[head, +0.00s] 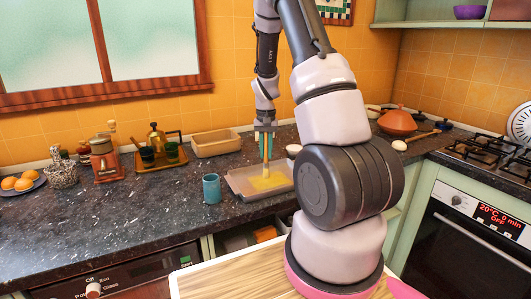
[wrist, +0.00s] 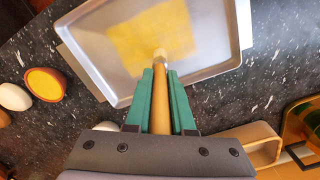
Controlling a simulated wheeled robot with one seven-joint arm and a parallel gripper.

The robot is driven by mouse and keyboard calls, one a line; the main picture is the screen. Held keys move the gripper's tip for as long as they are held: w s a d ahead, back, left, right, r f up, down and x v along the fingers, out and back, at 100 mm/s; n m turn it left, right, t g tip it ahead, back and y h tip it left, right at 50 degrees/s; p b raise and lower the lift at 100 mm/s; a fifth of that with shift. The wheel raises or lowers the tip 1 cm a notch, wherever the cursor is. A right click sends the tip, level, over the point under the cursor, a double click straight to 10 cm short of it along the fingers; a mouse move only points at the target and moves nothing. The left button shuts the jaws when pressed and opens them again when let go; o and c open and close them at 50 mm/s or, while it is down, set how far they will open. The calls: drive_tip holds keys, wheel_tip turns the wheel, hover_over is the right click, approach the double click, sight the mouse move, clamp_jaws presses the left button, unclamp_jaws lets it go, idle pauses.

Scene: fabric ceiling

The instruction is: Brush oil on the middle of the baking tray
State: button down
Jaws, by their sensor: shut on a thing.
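The baking tray (head: 241,185) is a grey metal tray on the dark counter, partly hidden by my arm in the head view. A yellow patch of oil (head: 272,180) lies on its floor; in the wrist view this patch (wrist: 140,40) shows near the tray's middle, on the bare metal (wrist: 205,62). My gripper (head: 265,134) is above the tray, pointing down, with green fingers shut on the wooden handle of the brush (head: 267,155). In the wrist view the fingers (wrist: 161,100) clasp the handle, and the pale brush tip (wrist: 160,54) is at the oil patch's edge.
A blue cup (head: 211,188) stands just left of the tray. A beige rectangular dish (head: 215,143) is behind it. An orange-filled bowl (wrist: 45,84) and a white egg (wrist: 14,97) show beside the tray in the wrist view. A tagine (head: 397,122) and stove are to the right.

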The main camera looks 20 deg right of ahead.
drive_tip(key=shift+d+r, duration=0.15)
drive_tip(key=shift+d, duration=0.15)
drive_tip(key=shift+w+a+r, duration=0.1)
drive_tip(key=shift+w+r, duration=0.05)
drive_tip(key=shift+r, duration=3.7)
